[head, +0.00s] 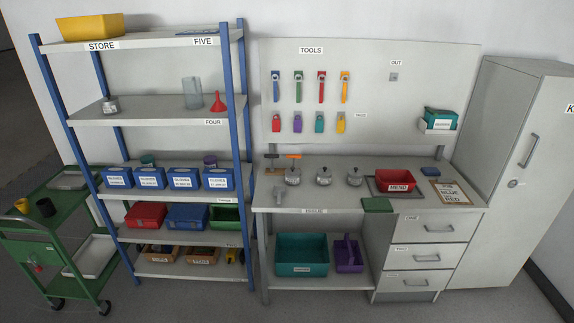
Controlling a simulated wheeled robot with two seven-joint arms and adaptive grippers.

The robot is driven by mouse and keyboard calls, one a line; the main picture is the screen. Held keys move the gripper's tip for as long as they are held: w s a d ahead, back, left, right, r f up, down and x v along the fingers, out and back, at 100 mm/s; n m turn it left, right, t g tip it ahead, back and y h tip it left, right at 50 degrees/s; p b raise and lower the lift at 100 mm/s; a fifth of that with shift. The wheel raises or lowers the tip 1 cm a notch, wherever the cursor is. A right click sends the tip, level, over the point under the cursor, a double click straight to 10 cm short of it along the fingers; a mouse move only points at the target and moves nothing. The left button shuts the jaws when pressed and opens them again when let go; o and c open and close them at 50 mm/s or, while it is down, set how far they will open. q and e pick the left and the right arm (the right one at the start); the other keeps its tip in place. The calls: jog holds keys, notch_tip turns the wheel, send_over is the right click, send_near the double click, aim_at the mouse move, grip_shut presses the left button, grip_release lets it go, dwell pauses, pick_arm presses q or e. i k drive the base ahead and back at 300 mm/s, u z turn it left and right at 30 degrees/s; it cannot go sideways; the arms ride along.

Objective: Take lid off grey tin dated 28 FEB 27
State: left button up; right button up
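Three small grey metal tins with knobbed lids stand in a row on the workbench: the left tin (292,178), the middle tin (323,176) and the right tin (354,178). Their lids appear to be on. Another small grey tin (110,105) sits on the shelf labelled FOUR at the left. I cannot read a date on any tin, so I cannot tell which one bears 28 FEB 27. Neither of my grippers is in view.
A tools board (370,75) rises behind. A blue-posted rack (242,130) stands left, a grey cabinet (510,160) right.

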aim_at(289, 181)
jog(key=z, duration=0.35)
jog(key=i, duration=1.6)
jog(key=u, duration=0.15)
